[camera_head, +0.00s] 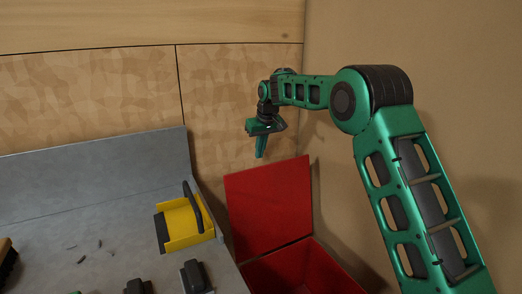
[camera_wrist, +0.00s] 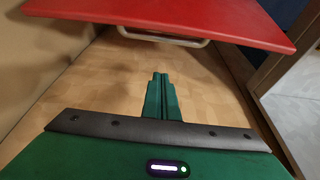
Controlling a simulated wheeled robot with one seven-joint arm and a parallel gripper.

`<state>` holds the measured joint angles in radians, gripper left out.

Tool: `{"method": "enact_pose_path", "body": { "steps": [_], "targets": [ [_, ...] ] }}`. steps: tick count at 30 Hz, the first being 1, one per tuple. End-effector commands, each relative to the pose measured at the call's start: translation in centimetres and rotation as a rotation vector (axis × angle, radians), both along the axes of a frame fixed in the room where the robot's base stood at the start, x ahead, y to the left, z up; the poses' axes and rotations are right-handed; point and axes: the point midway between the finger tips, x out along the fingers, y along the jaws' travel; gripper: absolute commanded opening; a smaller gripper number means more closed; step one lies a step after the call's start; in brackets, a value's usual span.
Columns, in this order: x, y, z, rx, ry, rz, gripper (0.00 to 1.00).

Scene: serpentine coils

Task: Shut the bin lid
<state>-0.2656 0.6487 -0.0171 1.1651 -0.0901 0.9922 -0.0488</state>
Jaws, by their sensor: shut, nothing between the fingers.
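The red bin (camera_head: 303,272) stands at the lower middle of the head view, beside the grey worktop, with its inside showing. Its red lid (camera_head: 268,207) stands raised at the back of the opening, leaning towards the wall. My gripper (camera_head: 260,154) is shut and empty, above the lid's upper edge and apart from it, fingers pointing down. In the wrist view my shut fingers (camera_wrist: 161,80) reach forward, and a red panel (camera_wrist: 170,20), likely the lid, spans the top with a pale bar-shaped handle (camera_wrist: 160,39) along its edge. The bin's lower part is cut off by the frame.
The grey worktop (camera_head: 60,215) with a raised back edge lies left of the bin. A yellow dustpan-like tool (camera_head: 185,222) with a dark handle, small dark blocks (camera_head: 195,276) and scraps lie on it. A wooden panel wall stands behind; a tan wall is on the right.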

Motion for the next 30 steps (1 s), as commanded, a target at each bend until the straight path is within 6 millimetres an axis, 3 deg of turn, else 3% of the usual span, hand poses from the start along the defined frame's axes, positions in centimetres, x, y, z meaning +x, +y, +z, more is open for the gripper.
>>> {"method": "enact_pose_path", "body": {
  "steps": [10, 21, 30],
  "targets": [
    [1.6, 0.6, -5.5, -0.001, 0.003, 0.000, 0.00],
    [-1.6, -0.7, -5.1, 0.000, 0.001, -0.001, 0.00],
    [-2.2, -0.9, -5.2, 0.000, 0.000, -0.001, 0.00]
  ]
}}
